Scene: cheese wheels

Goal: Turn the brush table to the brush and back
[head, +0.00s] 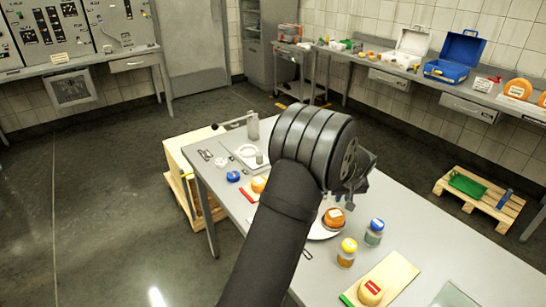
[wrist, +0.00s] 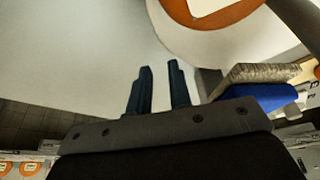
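The brush table, a round white plate (head: 318,234), stands on the grey workbench, partly hidden by my arm. An orange cheese wheel (head: 334,217) with a white label sits on it. In the wrist view the plate (wrist: 215,50) and cheese (wrist: 190,14) show at the top. My gripper (wrist: 159,68) has two dark fingers a little apart, with nothing between them. The fingertips appear close to the plate's rim; contact cannot be told. A rough grey-tan strip over a blue block (wrist: 262,98), perhaps the brush, lies right of the fingers. In the head view my wrist mostly hides the gripper.
A yellow-lidded jar (head: 347,252) and a blue-lidded jar (head: 374,232) stand right of the plate. A wooden board (head: 395,276) with a yellow cheese lies in front. A blue lid (head: 233,176) and another small cheese (head: 259,184) lie left of my arm.

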